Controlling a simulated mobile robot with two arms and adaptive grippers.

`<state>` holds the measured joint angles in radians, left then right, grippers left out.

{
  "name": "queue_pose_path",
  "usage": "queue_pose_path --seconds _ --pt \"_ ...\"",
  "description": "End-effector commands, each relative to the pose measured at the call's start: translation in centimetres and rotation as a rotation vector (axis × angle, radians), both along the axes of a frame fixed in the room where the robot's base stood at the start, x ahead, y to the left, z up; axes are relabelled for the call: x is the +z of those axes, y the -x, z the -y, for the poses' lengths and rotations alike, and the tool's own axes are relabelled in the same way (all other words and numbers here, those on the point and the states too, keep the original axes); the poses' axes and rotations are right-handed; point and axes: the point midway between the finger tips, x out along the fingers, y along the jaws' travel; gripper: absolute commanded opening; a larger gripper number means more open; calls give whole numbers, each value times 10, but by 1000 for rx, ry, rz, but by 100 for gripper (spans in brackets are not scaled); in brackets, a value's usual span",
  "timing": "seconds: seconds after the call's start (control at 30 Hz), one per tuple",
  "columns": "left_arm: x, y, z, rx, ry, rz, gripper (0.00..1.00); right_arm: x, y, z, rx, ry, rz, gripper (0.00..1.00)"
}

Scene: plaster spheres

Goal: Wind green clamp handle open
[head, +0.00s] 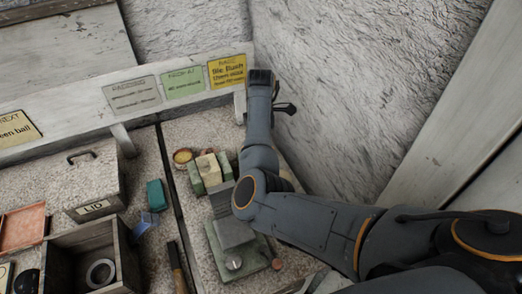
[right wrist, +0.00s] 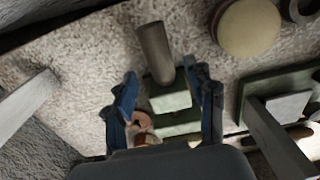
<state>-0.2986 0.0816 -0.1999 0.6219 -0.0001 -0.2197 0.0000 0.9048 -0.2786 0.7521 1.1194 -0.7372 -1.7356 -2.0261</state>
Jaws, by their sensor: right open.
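In the head view, a green clamp-like block (head: 196,181) with cream pieces stands on the bench left of my right arm. A green base (head: 256,252) with a grey plate lies nearer, partly hidden by that arm. In the right wrist view, my right gripper (right wrist: 164,76) is open, its two blue fingers spread on either side of a green block (right wrist: 172,97) and an upright grey cylinder (right wrist: 154,52). I cannot tell whether the fingers touch them, or which part is the handle. A reddish ring-like piece (right wrist: 140,123) shows near the left finger. My left gripper is out of view.
A lidded box (head: 92,180), an open wooden box (head: 62,272) and a teal block (head: 155,195) stand on the left. A label rail (head: 75,112) runs behind the bench. A rough wall rises at the right. A pale round disc (right wrist: 250,27) shows in the wrist view.

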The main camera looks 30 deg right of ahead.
Motion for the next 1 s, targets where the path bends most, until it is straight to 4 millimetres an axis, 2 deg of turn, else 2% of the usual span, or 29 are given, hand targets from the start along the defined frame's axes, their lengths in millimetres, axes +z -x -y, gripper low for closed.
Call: queue_pose_path --seconds 0.1,0.3,0.63,0.9,1.0 --pt "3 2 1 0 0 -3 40 -20 1 0 0 0 -2 55" --pt "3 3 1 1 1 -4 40 -38 1 0 -1 0 -1 55" --pt "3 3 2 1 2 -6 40 -41 1 0 -1 1 0 55" --pt "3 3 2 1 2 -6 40 -41 1 0 -1 1 0 0" --pt "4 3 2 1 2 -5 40 -40 1 0 -1 1 0 0"
